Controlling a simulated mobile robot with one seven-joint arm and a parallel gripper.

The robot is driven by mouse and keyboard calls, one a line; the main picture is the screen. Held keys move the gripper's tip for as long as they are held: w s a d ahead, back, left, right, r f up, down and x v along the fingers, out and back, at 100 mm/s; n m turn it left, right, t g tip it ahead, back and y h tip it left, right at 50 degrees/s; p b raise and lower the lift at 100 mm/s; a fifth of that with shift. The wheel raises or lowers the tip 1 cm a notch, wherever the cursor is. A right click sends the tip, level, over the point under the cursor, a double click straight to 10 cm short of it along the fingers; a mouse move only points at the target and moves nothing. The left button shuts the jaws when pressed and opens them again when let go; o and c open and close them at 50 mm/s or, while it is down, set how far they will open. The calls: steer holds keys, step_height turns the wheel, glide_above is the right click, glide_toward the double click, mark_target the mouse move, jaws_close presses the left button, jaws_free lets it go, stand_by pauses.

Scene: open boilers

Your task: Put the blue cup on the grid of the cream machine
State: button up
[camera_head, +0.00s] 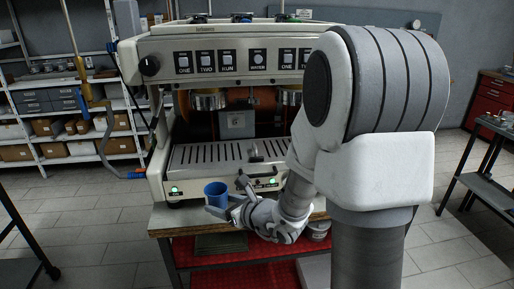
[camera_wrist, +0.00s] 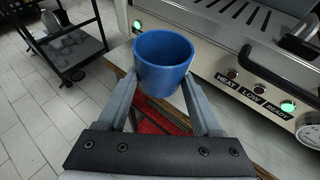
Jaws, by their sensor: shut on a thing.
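The blue cup (camera_head: 216,193) is upright in the head view, in front of the cream machine's lower left front panel. It also shows in the wrist view (camera_wrist: 163,62), between the two fingers of my gripper (camera_wrist: 160,88). My gripper (camera_head: 222,208) is shut on the cup and holds it in front of the machine. The cream machine (camera_head: 155,180) stands on a bench. Its slotted metal grid (camera_head: 215,154) lies behind and above the cup in the head view; a corner of the grid shows in the wrist view (camera_wrist: 245,18). My arm covers the machine's right side.
Two group heads (camera_head: 208,99) hang above the grid. A black handle (camera_wrist: 280,68) juts from the machine's front panel. The bench (camera_head: 160,222) has a red lower shelf. A dark trolley (camera_wrist: 68,40) stands at left in the wrist view. Storage shelves (camera_head: 60,100) stand behind at left.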

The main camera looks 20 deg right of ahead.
step_height(320, 180, up, 12)
steer(key=r+n+g+y+p, duration=0.1)
steer(key=n+y+p, duration=0.1)
steer(key=p, duration=0.6)
glide_above(218, 153)
steer(key=shift+s+r, duration=0.2)
step_height(218, 153, down, 3)
steer(key=shift+r+b, duration=0.1)
steer(key=shift+b, duration=0.25)
step_height(218, 153, down, 4)
steer(key=shift+f, duration=0.1)
steer(key=shift+w+p, duration=0.15)
steer(key=shift+p, duration=0.15)
steer(key=shift+f, duration=0.1)
steer(key=shift+f, duration=0.1)
